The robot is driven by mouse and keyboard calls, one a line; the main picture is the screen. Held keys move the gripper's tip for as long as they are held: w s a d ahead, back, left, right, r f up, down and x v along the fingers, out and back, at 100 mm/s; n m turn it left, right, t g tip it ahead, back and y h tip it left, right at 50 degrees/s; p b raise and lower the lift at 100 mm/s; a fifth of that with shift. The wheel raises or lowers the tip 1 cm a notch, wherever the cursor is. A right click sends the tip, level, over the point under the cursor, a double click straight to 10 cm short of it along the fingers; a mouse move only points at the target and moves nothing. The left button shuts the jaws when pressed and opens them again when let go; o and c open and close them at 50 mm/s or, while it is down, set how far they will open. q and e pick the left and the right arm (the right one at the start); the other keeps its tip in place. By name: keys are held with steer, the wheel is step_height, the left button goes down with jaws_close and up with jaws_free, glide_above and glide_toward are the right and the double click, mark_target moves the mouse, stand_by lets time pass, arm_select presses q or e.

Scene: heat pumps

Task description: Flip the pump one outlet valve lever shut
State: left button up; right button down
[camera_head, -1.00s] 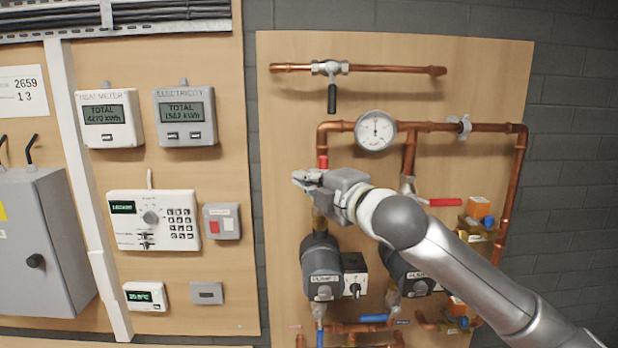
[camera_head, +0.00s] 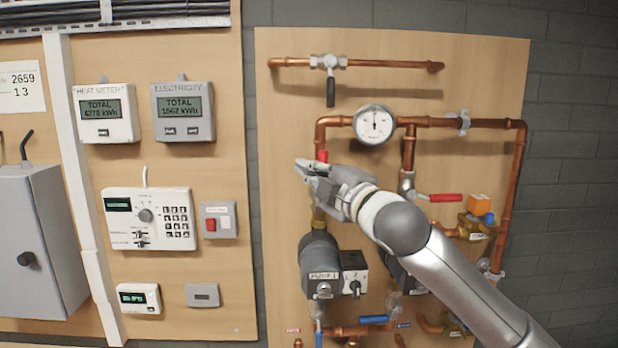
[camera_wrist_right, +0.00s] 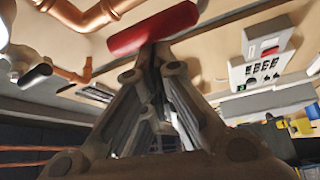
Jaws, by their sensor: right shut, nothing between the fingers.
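The pump one outlet valve lever is a red handle (camera_head: 322,156) that points up above pump one (camera_head: 321,264). The valve body and the lever's lower part are hidden behind my right gripper (camera_head: 304,169). In the right wrist view, the red lever (camera_wrist_right: 150,31) lies across the top, just beyond the fingertips (camera_wrist_right: 153,55). The right gripper is shut with nothing in it, its tips at or very near the lever; I cannot tell if they touch. My left gripper is not in view.
A second red lever (camera_head: 440,198) lies horizontal to the right, close above my right arm. A pressure gauge (camera_head: 374,125) and copper pipes are above the gripper. A black-handled valve (camera_head: 331,92) hangs higher up. A control panel (camera_head: 150,218) is on the left board.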

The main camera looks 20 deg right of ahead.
steer(key=s+d+f+m+t+h+b, duration=0.1)
steer(key=d+m+h+b, duration=0.3)
steer(key=m+b, duration=0.4)
steer(key=s+d+f+m+t+h+b, duration=0.1)
steer(key=d+f+m+t+h+b, duration=0.2)
steer(key=m+h+b, duration=0.3)
steer(key=d+f+m+b, duration=0.1)
steer(key=m+b, duration=0.1)
steer(key=m, duration=0.3)
steer(key=shift+s+d, duration=0.25)
steer(key=shift+d, duration=0.15)
steer(key=shift+f, duration=0.2)
